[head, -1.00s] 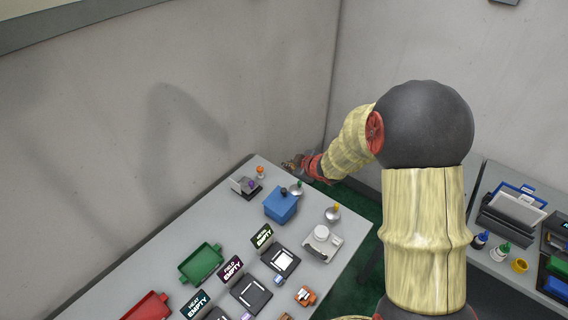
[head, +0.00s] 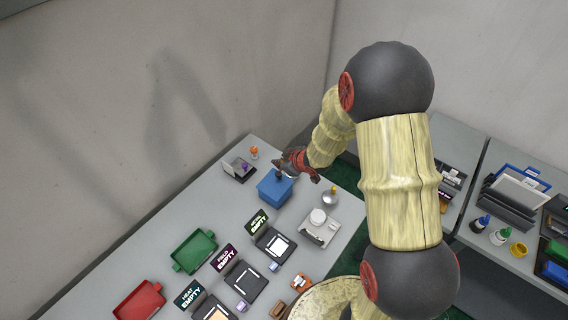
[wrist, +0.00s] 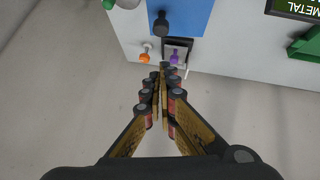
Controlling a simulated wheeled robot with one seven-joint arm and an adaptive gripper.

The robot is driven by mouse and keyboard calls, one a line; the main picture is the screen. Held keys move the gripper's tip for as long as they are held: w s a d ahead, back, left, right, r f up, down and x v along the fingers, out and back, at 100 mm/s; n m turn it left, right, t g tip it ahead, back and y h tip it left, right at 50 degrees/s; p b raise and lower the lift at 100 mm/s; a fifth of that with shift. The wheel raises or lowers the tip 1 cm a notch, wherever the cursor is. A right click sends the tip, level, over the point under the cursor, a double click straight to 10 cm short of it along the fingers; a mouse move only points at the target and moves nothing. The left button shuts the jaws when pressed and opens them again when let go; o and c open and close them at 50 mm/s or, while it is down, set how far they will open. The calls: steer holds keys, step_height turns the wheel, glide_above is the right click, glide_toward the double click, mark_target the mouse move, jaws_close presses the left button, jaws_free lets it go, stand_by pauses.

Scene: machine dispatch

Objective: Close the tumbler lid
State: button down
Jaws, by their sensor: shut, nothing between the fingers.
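A blue box (head: 272,191) with a dark upright knob stands near the far end of the table; its top shows in the wrist view (wrist: 193,14), with the black knob (wrist: 161,22). I cannot tell for sure that this is the tumbler, or make out the state of a lid. My gripper (head: 284,168) is at the box's far upper side in the head view and partly covers it. In the wrist view my gripper (wrist: 163,72) is shut and empty, its fingertips overlapping a small dark-framed device with a purple knob (wrist: 174,58).
An orange-topped piece (head: 254,153) stands beside the purple-knobbed device (head: 238,168). A silver dome (head: 329,197) and a white machine (head: 319,226) stand to the right. Green (head: 194,251) and red (head: 140,301) trays and several signed stations lie nearer. The wall is close behind.

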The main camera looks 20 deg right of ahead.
glide_above(278, 175)
step_height(278, 175, down, 5)
steer(key=shift+a+f, duration=0.1)
steer(key=shift+w+d+f, duration=0.1)
steer(key=shift+d+f, duration=0.1)
steer(key=shift+f, duration=0.55)
steer(key=shift+w+d+f+b, duration=0.35)
steer(key=shift+w+d+f, duration=0.05)
steer(key=shift+d+f, duration=0.3)
steer(key=shift+a+r, duration=0.1)
